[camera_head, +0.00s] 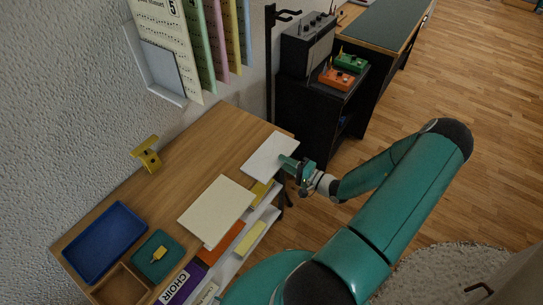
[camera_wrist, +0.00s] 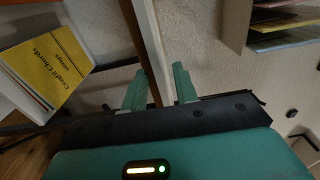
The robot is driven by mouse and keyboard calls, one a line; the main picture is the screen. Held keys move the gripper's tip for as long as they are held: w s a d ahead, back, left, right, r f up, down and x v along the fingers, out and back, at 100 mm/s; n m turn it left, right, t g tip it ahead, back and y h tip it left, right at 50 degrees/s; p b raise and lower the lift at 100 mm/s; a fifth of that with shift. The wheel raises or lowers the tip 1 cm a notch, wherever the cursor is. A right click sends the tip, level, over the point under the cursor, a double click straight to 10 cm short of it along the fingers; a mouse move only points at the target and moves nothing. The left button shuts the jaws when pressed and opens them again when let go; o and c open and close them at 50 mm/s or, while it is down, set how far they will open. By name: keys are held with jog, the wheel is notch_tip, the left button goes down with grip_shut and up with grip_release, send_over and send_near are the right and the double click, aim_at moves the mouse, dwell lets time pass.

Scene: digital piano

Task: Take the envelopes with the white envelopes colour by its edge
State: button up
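The white envelopes (camera_head: 269,156) lie flat as a thin pale stack at the far right end of the wooden desk. My gripper (camera_head: 288,164) is at their right edge, over the desk's edge. In the wrist view, my gripper (camera_wrist: 160,90) has its two teal fingers apart. A long thin pale strip (camera_wrist: 149,48), seen edge-on, runs between them; it looks like the stack's edge with brown wood beside it. The right finger looks clear of the strip. I cannot tell whether the left finger touches it.
A cream paper stack (camera_head: 217,211), blue tray (camera_head: 105,242) and teal pad (camera_head: 157,256) share the desk. Shelves below hold books, including a yellow book (camera_wrist: 48,68). A black stand (camera_head: 269,65) and a black cabinet (camera_head: 318,120) stand beyond. Sheet music (camera_head: 163,35) hangs on the wall.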

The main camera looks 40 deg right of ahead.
jog(key=shift+c, duration=0.2)
grip_shut()
notch_tip(320, 180, up, 3)
dwell(0.4)
jog(key=shift+s+d, duration=0.1)
jog(key=shift+s, duration=0.05)
jog(key=v, duration=0.7)
jog(key=shift+s, duration=0.35)
dwell(0.4)
